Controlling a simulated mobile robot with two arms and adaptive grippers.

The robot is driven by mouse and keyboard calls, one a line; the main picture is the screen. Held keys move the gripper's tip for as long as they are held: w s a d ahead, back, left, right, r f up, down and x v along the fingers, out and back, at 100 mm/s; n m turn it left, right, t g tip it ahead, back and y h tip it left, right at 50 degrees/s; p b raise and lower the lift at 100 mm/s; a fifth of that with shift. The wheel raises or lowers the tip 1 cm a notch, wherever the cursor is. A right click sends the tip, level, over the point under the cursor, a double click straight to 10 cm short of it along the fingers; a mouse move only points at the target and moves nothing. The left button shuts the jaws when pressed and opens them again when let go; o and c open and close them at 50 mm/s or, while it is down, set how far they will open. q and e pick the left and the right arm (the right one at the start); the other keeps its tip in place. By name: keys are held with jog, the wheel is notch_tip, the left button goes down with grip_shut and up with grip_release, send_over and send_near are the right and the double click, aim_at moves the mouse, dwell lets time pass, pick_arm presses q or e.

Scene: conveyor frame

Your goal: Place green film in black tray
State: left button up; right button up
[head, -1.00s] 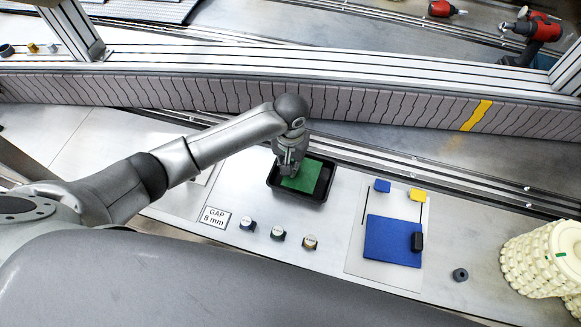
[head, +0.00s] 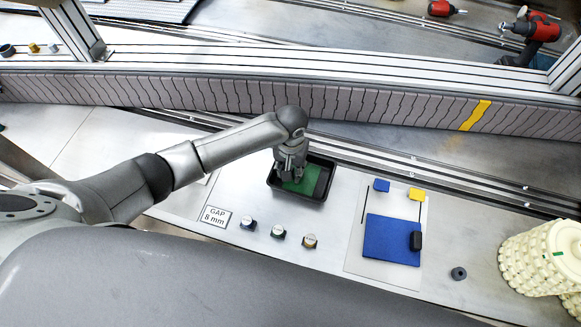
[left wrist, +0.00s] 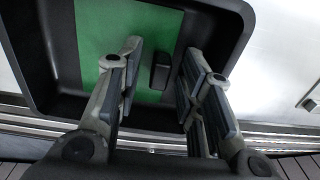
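The green film (head: 302,185) lies inside the black tray (head: 325,195), flat on or close to its floor. In the left wrist view the film (left wrist: 95,25) covers part of the floor within the tray's rim (left wrist: 235,45). A small black block (left wrist: 161,70) sits at the film's edge. My left gripper (head: 290,178) points down into the tray. In the left wrist view its fingers (left wrist: 163,58) are spread, one on each side of the black block, with visible gaps. It hides part of the film in the head view. My right gripper is not in view.
Several small cylinders and a "GAP 8 mm" label (head: 214,217) lie in front. A cream roll (head: 545,260) stands far right.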

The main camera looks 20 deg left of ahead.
pick_arm(q)
notch_tip(320, 180, up, 12)
jog(key=b, duration=0.1)
jog(key=shift+r, duration=0.2)
dwell(0.4)
jog(key=shift+d, duration=0.15)
